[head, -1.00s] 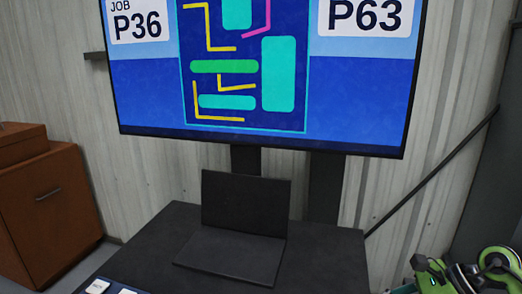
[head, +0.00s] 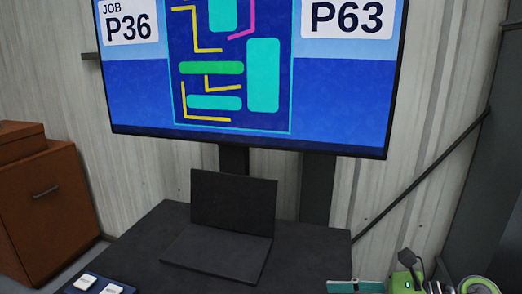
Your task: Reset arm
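Neither my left gripper nor my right gripper can be made out in the head view. A green and dark shape with a round, ring-like part (head: 478,287) is cut off by the bottom edge at the right. I cannot tell whether it belongs to my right arm or to a tool. No held object shows.
A dark table (head: 165,222) carries an open black laptop (head: 230,222). White labelled pieces (head: 85,282) lie at the lower left. A teal item (head: 355,287) and a dark lamp-like part (head: 408,258) are at the lower right. A large screen (head: 350,90) hangs behind; a brown cabinet (head: 45,200) stands left.

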